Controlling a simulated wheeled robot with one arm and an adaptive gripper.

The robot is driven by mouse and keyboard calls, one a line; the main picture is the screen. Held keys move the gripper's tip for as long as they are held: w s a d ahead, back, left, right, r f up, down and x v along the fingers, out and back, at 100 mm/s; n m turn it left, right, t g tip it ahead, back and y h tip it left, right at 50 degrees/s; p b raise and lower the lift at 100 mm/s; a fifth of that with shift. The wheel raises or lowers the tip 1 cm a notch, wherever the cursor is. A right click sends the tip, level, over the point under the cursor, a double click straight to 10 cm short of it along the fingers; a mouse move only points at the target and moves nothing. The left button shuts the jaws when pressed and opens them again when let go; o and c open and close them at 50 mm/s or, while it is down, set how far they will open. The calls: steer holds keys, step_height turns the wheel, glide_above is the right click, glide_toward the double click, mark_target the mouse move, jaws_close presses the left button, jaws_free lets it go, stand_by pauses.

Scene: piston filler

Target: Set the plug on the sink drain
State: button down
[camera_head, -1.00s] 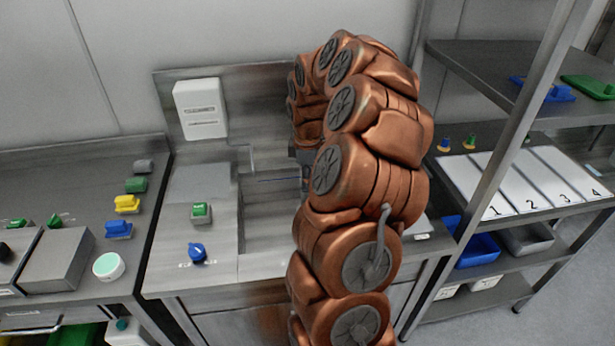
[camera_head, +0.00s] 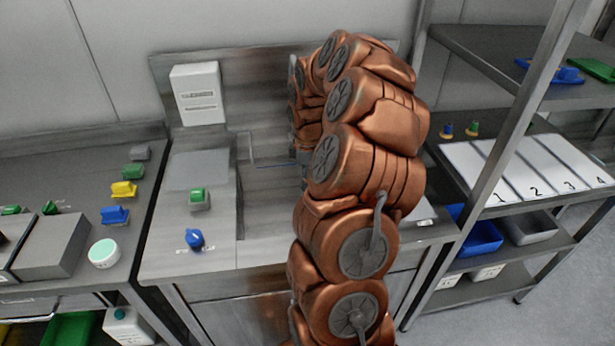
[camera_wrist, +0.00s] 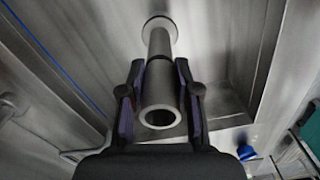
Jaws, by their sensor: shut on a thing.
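The plug is a grey hollow tube (camera_wrist: 160,75) with a wider round end away from my gripper. It shows in the wrist view, its open near end facing the camera. My gripper (camera_wrist: 161,92) is shut on the tube, one finger on each side. The tube points into the steel sink (camera_head: 262,200); I cannot tell whether its far end touches the sink floor. No drain can be made out. In the head view my arm covers the plug, most of my gripper and the right part of the basin.
A green button (camera_head: 198,196) and a blue knob (camera_head: 194,239) are on the counter left of the basin. A white box (camera_head: 197,93) hangs on the backsplash. A steel shelf rack (camera_head: 497,150) stands close on the right. A side counter (camera_head: 75,185) with small coloured objects is left.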

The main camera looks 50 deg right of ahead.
steer(key=shift+f+b, duration=1.45)
steer(key=shift+f, duration=1.75)
steer(key=shift+f+b, duration=0.1)
steer(key=shift+b, duration=0.25)
steer(key=c, duration=0.7)
jaws_free()
steer(key=shift+c, duration=0.2)
steer(key=shift+o, duration=0.2)
steer(key=o, duration=0.4)
steer(key=shift+c, duration=0.2)
